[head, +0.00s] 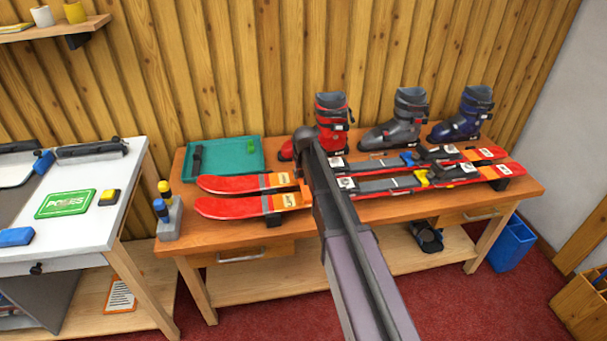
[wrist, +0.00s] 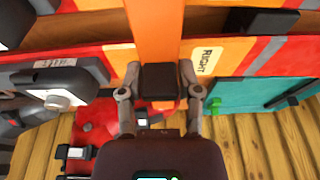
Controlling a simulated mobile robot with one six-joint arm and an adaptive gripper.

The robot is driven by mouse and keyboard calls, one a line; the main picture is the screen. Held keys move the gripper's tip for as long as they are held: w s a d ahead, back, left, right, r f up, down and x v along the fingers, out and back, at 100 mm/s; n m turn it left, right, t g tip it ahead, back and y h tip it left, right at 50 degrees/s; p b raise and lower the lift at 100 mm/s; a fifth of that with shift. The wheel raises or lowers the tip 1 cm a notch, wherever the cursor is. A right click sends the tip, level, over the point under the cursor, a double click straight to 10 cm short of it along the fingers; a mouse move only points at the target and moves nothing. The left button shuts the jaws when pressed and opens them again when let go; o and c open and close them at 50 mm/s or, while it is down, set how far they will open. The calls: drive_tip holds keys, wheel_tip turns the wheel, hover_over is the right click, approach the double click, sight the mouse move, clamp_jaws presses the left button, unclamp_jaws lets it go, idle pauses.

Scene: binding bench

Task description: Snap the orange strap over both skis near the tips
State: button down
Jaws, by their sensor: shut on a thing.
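Two red-orange skis lie side by side on the bench, tips to the left: the front ski (head: 240,207) and the back ski (head: 238,184). In the wrist view, the back ski (wrist: 235,62) carries a "RIGHT" label. The orange strap (wrist: 153,28) runs from the top edge across the gap between the skis to my gripper (wrist: 160,90). My gripper is shut on the black block at the strap's end, above the back ski. I cannot tell whether the strap touches the skis. My arm hides the gripper and most of the strap in the head view.
A teal tray (head: 250,143) with a dark tool lies behind the tips. Red (head: 331,120), grey (head: 398,120) and blue (head: 464,118) boots stand along the back of the wooden bench (head: 420,205). A grey holder (head: 169,222) with bottles stands at the left corner.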

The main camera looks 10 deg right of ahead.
drive_tip(key=shift+f+b, duration=1.95)
idle(0.6)
drive_tip(key=shift+c, duration=1)
unclamp_jaws()
drive_tip(key=shift+o, duration=1)
drive_tip(key=shift+r, duration=0.2)
drive_tip(key=shift+r+p, duration=4.85)
drive_tip(key=shift+p, duration=0.2)
